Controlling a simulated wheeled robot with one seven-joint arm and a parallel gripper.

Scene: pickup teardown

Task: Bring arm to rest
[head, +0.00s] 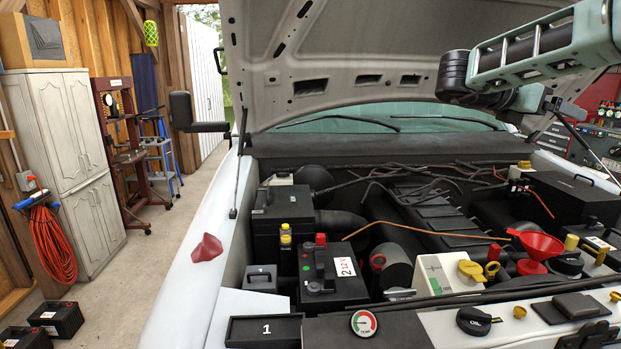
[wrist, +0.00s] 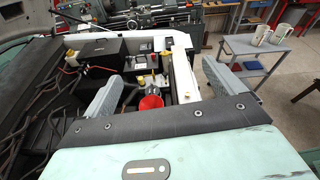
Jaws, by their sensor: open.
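My arm (head: 535,50) reaches in from the upper right of the head view, raised above the right side of the engine bay. My gripper (wrist: 165,88) shows in the wrist view with its two grey fingers wide apart and nothing between them. It hangs over the right part of the engine bay, well above the red funnel (wrist: 151,102). The funnel also shows in the head view (head: 537,245). In the head view the fingers cannot be made out clearly.
The raised hood (head: 330,60) stands close behind my arm. The engine bay holds a battery (head: 325,275), a white reservoir (head: 440,275) and an oil cap (head: 474,320). A red cloth (head: 207,248) lies on the left fender. A grey side table (wrist: 262,50) with mugs stands beyond the truck.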

